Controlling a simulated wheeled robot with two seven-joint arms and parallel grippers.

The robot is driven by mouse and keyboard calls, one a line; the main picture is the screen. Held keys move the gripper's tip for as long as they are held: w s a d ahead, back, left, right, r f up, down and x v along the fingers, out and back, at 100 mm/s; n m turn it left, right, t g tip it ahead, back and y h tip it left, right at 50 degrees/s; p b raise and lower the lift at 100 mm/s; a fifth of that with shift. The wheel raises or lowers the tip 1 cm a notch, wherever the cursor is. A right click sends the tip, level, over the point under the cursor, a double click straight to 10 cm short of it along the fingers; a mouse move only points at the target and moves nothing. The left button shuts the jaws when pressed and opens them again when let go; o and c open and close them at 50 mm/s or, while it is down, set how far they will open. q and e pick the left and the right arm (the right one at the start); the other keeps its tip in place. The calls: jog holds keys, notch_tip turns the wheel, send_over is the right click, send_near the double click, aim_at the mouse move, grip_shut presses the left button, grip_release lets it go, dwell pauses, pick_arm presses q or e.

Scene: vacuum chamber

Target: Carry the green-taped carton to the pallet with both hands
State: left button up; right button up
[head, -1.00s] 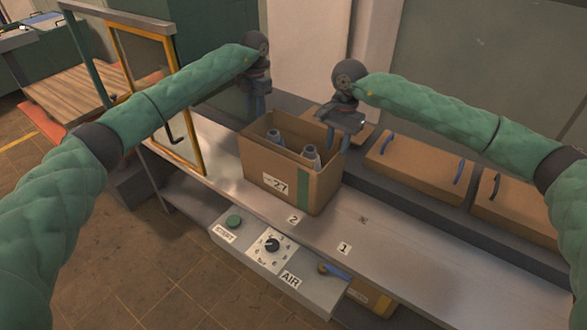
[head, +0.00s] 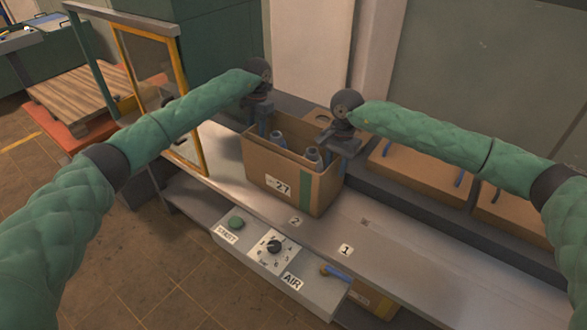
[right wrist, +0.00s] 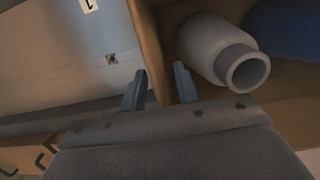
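The brown carton (head: 290,190) stands upright on the metal bench, with a "27" label and green tape on its front right. Grey bottle-like parts stand inside it. My left gripper (head: 258,122) is at the carton's far left wall, its fingers apart at the rim. My right gripper (head: 337,148) is at the right wall. In the right wrist view the right fingers (right wrist: 160,85) stand apart on either side of the carton wall (right wrist: 151,40); contact is unclear. The wooden pallet (head: 80,88) lies at the far left on an orange-red base.
A yellow-framed door panel (head: 150,95) stands open between the bench (head: 385,255) and the pallet. A control box (head: 272,255) with a green button and a dial juts from the bench front. Tiled floor (head: 110,250) is clear at front left.

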pick_arm(q)
jog(key=shift+f, duration=0.3)
pick_arm(e)
jog(key=shift+s+f, duration=0.1)
jog(key=shift+f, duration=0.2)
pick_arm(q)
grip_shut()
pick_arm(e)
grip_shut()
pick_arm(q)
jog(key=shift+r, duration=0.1)
pick_arm(e)
jog(key=shift+r, duration=0.1)
dwell(0.6)
